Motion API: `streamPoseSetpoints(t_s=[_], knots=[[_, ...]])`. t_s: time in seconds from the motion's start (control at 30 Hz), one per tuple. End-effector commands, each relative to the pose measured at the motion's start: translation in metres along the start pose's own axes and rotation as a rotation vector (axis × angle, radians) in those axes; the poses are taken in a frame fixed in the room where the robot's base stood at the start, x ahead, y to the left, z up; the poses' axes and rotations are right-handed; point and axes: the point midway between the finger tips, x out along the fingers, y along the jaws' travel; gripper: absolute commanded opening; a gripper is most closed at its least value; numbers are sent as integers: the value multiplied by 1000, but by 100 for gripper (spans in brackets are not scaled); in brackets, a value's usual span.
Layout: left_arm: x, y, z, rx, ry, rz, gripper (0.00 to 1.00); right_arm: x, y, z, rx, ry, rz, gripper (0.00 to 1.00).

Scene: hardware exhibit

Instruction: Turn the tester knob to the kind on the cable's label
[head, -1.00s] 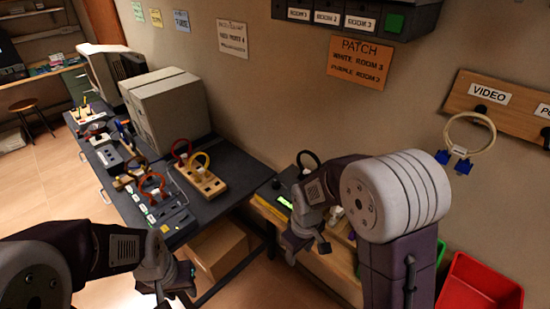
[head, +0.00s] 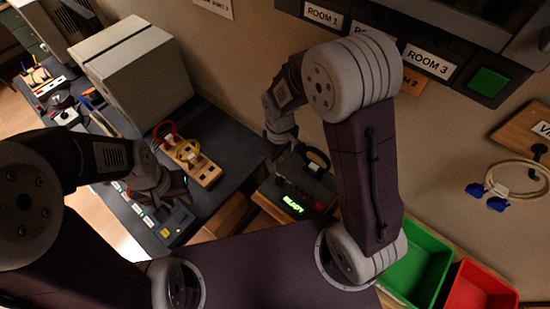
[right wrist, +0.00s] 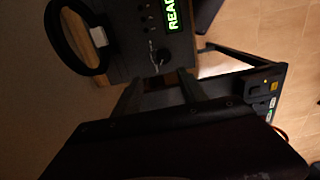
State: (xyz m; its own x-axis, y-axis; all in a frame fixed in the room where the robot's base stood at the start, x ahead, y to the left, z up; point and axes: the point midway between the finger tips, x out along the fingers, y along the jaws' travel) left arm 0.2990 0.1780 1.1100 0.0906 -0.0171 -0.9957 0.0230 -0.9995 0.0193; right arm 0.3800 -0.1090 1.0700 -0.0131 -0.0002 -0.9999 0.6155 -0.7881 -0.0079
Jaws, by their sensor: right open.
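The tester (head: 290,190) is a dark box with a lit green READY display (head: 293,204). It also shows in the right wrist view (right wrist: 125,65). A dark round knob (right wrist: 160,57) with a pale mark sits beside the display there. A black cable loop (head: 316,157) is at the tester's back edge. Its white label (right wrist: 98,37) shows in the right wrist view, but I cannot read it. My right gripper (head: 281,143) is open, beyond and above the tester's left side, with nothing seen in it. My left gripper (head: 178,190) is over the dark bench; its fingers are unclear.
A dark bench (head: 225,150) holds a wooden block (head: 204,171) with red and yellow cable loops and a grey box (head: 130,65). Green (head: 415,270) and red (head: 480,290) bins stand at right. A pale cable with blue plugs (head: 487,190) hangs on the wall.

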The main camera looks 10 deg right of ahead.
Motion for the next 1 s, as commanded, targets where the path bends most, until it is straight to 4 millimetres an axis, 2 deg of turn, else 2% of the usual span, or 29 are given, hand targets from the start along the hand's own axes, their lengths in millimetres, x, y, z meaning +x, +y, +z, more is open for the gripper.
streamPoseSetpoints(t_s=[0.17,0.4,0.5,0.63,0.87,1.0], knots=[[-4,0,0,0,-1,0,36,19,-1,1,0,-5,-2,50],[-11,0,-1,0,0,0,36,68,-1,2,1,-5,-2,50],[-12,0,-1,0,0,0,36,82,0,1,1,-4,-2,50],[-13,0,-1,0,0,0,36,90,0,1,1,-2,-1,50],[-13,0,-1,0,0,0,36,91,0,0,1,0,0,50],[-13,0,-1,0,0,0,36,91,0,0,1,0,0,11]])
